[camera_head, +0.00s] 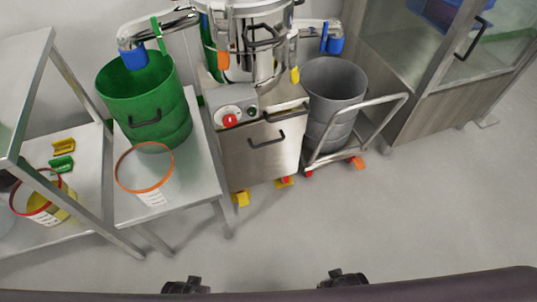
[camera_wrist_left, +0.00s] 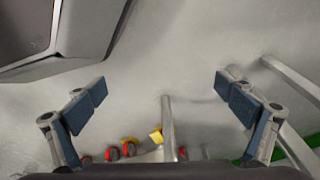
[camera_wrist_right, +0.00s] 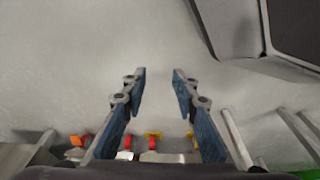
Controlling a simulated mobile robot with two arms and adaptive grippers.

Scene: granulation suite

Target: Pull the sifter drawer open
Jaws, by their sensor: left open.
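The sifter (camera_head: 262,40) is a steel machine on a wheeled steel cabinet at the back middle of the head view. The cabinet's front panel (camera_head: 237,160) bears a black bar handle (camera_head: 267,140); a second black handle (camera_head: 285,113) sits just above it. I cannot tell which belongs to the drawer; the front looks closed. In the left wrist view my left gripper (camera_wrist_left: 160,88) is wide open and empty above the floor. In the right wrist view my right gripper (camera_wrist_right: 159,76) is partly open and empty. Both are well away from the cabinet.
A grey bin (camera_head: 333,90) on a trolley (camera_head: 370,120) stands right. A glass-fronted cabinet (camera_head: 425,110) is farther right. The front floor (camera_head: 350,220) is clear.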

